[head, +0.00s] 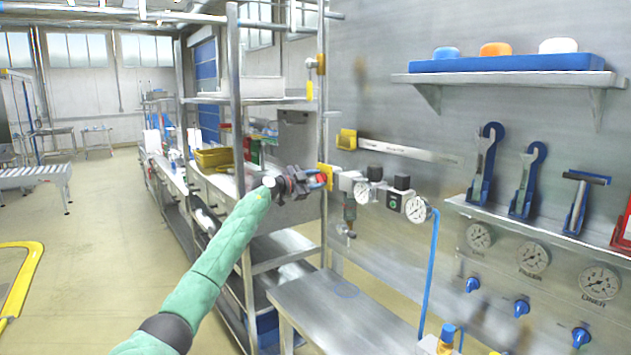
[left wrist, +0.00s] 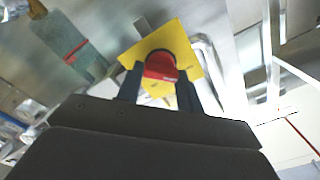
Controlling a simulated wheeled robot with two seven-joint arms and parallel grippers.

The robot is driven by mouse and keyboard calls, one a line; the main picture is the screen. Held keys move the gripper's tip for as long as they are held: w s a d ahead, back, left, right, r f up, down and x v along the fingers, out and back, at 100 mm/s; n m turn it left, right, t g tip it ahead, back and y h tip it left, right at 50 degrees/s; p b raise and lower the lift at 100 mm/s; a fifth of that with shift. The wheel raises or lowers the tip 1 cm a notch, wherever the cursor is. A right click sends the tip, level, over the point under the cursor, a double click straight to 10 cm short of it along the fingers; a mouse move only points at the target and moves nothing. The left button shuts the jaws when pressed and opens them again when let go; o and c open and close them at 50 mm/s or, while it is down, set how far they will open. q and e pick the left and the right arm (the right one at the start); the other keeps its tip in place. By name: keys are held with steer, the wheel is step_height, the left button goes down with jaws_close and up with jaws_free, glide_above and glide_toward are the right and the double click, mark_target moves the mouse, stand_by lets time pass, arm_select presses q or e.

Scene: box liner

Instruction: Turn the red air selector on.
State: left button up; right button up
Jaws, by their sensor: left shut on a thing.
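The red air selector (left wrist: 160,66) is a red knob on a yellow square plate (left wrist: 186,42) in the left wrist view. In the head view the red knob (head: 321,179) shows in front of the yellow plate (head: 326,170), at the left end of the air unit on the wall. My left gripper (head: 312,181) is shut on the red knob. In the left wrist view its two dark fingers (left wrist: 159,88) stand on either side of the knob. My right gripper is not in view.
The air unit has round gauges (head: 415,209) and a blue hose (head: 429,270) to the right of the knob. A metal shelf frame (head: 236,130) stands close behind my left arm. A bare metal bench (head: 340,310) lies below.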

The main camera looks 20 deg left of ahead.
arm_select(q)
steer(key=shift+m, duration=0.4)
steer(key=shift+f+m, duration=0.1)
steer(key=shift+m, duration=0.4)
steer(key=shift+m+b, duration=0.45)
steer(key=shift+m, duration=0.45)
steer(key=shift+d+f+m+b, duration=0.1)
steer(key=shift+f+m+b, duration=0.1)
steer(key=shift+m+b, duration=1.75)
steer(key=shift+a+f+m+b, duration=0.15)
steer(key=shift+m+b, duration=0.85)
steer(key=shift+m, duration=1.9)
steer(key=shift+d+f+m+b, duration=0.2)
steer(key=shift+m+b, duration=1.25)
steer(key=shift+m, duration=1)
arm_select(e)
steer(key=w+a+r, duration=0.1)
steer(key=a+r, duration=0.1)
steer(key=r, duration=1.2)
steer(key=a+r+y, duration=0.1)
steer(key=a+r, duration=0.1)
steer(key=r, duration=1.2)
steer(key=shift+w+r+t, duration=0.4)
